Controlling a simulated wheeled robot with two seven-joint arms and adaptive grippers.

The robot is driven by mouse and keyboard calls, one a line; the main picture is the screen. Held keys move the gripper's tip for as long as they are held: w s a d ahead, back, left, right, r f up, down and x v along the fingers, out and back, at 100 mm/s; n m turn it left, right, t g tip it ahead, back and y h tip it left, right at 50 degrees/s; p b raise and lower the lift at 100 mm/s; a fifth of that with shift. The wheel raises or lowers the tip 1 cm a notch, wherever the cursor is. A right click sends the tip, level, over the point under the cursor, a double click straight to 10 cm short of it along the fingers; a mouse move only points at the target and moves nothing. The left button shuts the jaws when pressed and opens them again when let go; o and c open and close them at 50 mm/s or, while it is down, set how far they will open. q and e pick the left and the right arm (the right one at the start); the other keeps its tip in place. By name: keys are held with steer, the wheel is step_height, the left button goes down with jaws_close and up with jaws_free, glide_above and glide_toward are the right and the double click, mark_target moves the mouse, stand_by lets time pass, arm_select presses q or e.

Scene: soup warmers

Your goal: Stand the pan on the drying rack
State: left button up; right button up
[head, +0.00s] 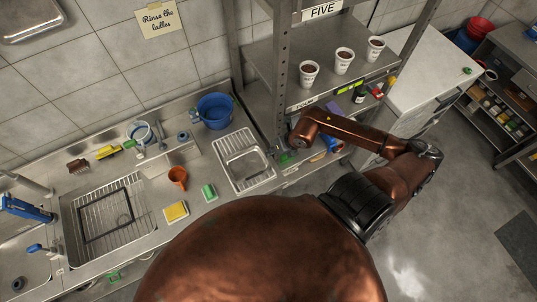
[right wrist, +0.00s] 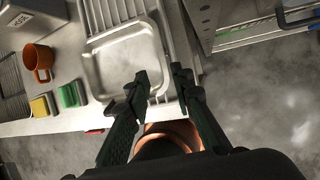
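A shallow rectangular metal pan (head: 241,148) lies flat on a wire rack (head: 262,183) on the steel counter, beside the shelf unit. In the right wrist view the pan (right wrist: 122,62) fills the upper middle, with rack wires (right wrist: 112,10) showing past its edges. My right gripper (right wrist: 160,76) is open, its fingers apart over the pan's near right corner. I cannot tell whether they touch the rim. In the head view my right gripper (head: 282,154) is small and partly hidden beside the pan. My left gripper is not in view.
Another wire rack (head: 130,222) with a dark frame lies left. An orange mug (head: 178,177), yellow sponge (head: 175,211), green sponge (head: 209,192) and blue bucket (head: 215,110) stand on the counter. The shelf unit's post (head: 283,80) rises close to my right arm.

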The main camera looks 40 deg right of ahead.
steer(key=shift+v, duration=1.25)
steer(key=shift+w+a, duration=0.1)
